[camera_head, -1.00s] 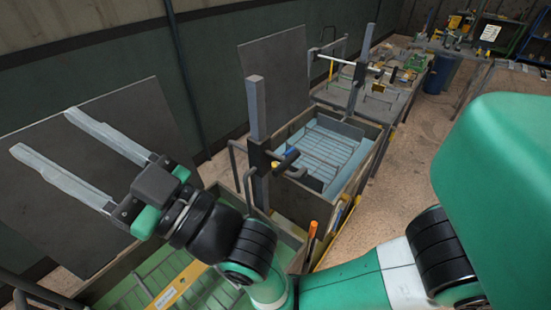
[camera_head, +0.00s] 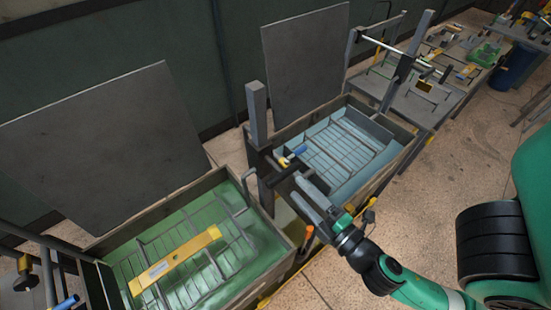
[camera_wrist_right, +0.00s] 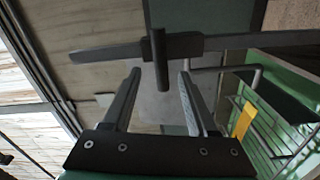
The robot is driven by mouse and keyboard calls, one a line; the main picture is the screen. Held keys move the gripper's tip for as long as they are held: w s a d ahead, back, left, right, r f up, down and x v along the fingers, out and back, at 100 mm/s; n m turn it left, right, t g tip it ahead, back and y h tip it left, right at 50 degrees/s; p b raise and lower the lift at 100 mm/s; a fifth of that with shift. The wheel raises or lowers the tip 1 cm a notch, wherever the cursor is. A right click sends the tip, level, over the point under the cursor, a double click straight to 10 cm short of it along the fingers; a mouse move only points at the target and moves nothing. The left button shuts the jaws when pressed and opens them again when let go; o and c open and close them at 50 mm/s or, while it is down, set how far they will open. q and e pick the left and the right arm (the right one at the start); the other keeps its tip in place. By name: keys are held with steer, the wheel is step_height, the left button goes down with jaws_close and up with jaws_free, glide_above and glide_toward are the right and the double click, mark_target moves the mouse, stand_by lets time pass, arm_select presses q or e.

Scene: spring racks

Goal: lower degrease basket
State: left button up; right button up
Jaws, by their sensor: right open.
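The green tank (camera_head: 262,270) at the lower left holds a wire basket (camera_head: 205,262) in green liquid. A yellow bar (camera_head: 173,259) with a small pale label lies across it; I cannot read the label. A grey post (camera_head: 257,120) stands between this tank and the blue one, with a dark bracket and a blue-tipped handle (camera_head: 293,155). My right gripper (camera_head: 296,186) is open just below that handle. In the right wrist view, the dark upright rod (camera_wrist_right: 160,62) shows beyond and between the open fingers (camera_wrist_right: 158,85); I cannot tell whether they touch. My left gripper is out of view.
The blue tank (camera_head: 402,150) with a wire rack stands beyond the post. Another bracket with yellow and blue parts (camera_head: 62,304) is at the lower left. An orange handle (camera_head: 308,234) stands by the green tank's corner.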

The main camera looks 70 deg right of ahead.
steer(key=p, duration=0.4)
glide_toward(264, 155)
steer(key=x, duration=0.6)
steer(key=shift+d, duration=0.15)
steer(key=shift+w+d+f, duration=0.1)
steer(key=shift+w+d, duration=0.05)
steer(key=shift+w, duration=0.1)
jaws_close()
stand_by(0.6)
